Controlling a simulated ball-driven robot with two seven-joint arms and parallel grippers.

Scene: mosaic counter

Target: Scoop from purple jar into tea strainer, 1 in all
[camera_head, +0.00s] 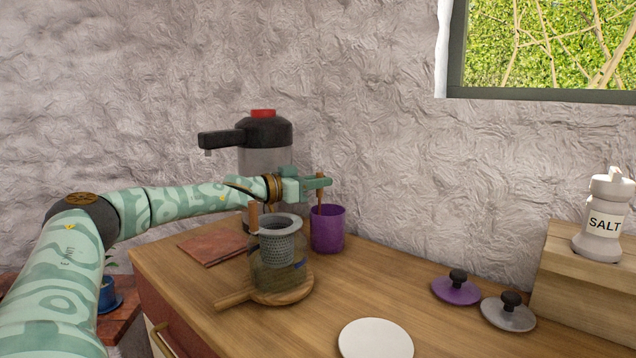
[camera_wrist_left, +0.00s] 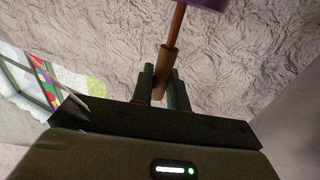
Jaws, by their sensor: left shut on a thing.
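The purple jar (camera_head: 327,235) stands open on the wooden counter near the wall. My left gripper (camera_head: 318,183) is above the jar, shut on the brown handle of a scoop (camera_head: 320,208). The scoop points down into the jar; its lower end is hidden inside. In the left wrist view the handle (camera_wrist_left: 163,70) sits between my fingers (camera_wrist_left: 162,90), and a bit of purple jar (camera_wrist_left: 205,3) shows at the top. The grey mesh tea strainer (camera_head: 277,246) sits in the mouth of a glass vessel (camera_head: 268,278), left and in front of the jar. My right gripper is not in view.
The glass stands on a round wooden board (camera_head: 286,296). A pump flask (camera_head: 264,158) is behind it. A purple lid (camera_head: 455,291), a grey lid (camera_head: 508,313) and a white disc (camera_head: 374,341) lie to the right. A salt shaker (camera_head: 602,220) stands on a wooden block.

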